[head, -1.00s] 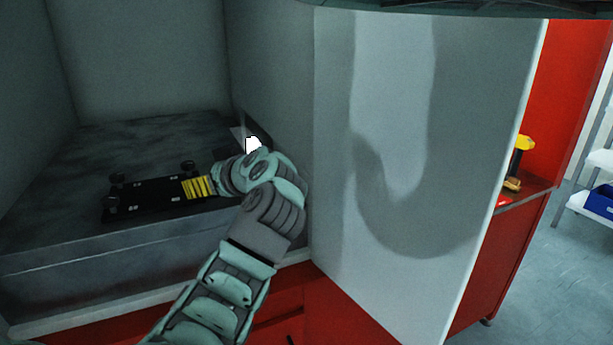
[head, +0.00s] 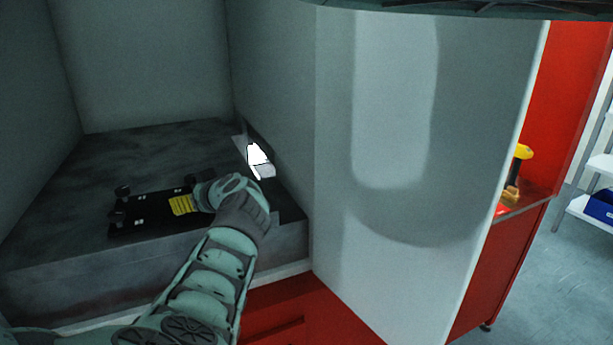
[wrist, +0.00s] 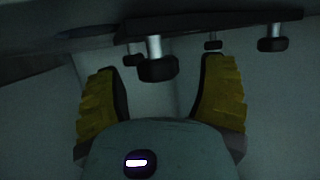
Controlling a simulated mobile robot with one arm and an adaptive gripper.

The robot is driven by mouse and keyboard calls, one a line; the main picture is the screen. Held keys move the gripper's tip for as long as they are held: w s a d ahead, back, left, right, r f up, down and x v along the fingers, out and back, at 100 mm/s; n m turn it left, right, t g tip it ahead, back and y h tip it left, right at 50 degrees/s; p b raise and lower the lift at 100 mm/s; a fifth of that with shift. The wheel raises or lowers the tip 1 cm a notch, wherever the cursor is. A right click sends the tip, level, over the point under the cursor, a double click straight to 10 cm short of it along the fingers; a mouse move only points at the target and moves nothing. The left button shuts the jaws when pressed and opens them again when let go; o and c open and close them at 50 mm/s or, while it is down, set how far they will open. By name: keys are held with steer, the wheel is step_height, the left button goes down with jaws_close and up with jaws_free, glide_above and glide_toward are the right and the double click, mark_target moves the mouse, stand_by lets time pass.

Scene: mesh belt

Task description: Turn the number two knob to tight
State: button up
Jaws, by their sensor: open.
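A black plate with knobs (head: 150,212) lies on the dark grey block in the head view. In the wrist view the plate (wrist: 200,25) runs across the top, with several black knobs on shiny stems. One knob (wrist: 158,68) appears between the two yellow fingers of my gripper (wrist: 160,90), near the tips. The fingers are spread and clear of it on both sides. In the head view my gripper (head: 184,205) is at the right end of the plate, and my wrist hides part of that end. I cannot read any knob number.
The plate rests on a grey block (head: 60,250) inside a walled recess. A wall panel (head: 390,180) stands close to the right of my arm. A bright white object (head: 258,158) lies against the recess's right wall. Red cabinet drawers (head: 275,325) are below.

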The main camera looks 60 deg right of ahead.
steer(key=shift+w+d+f, duration=0.15)
steer(key=shift+w, duration=0.05)
stand_by(0.4)
steer(key=shift+f, duration=0.1)
steer(key=c, duration=1.2)
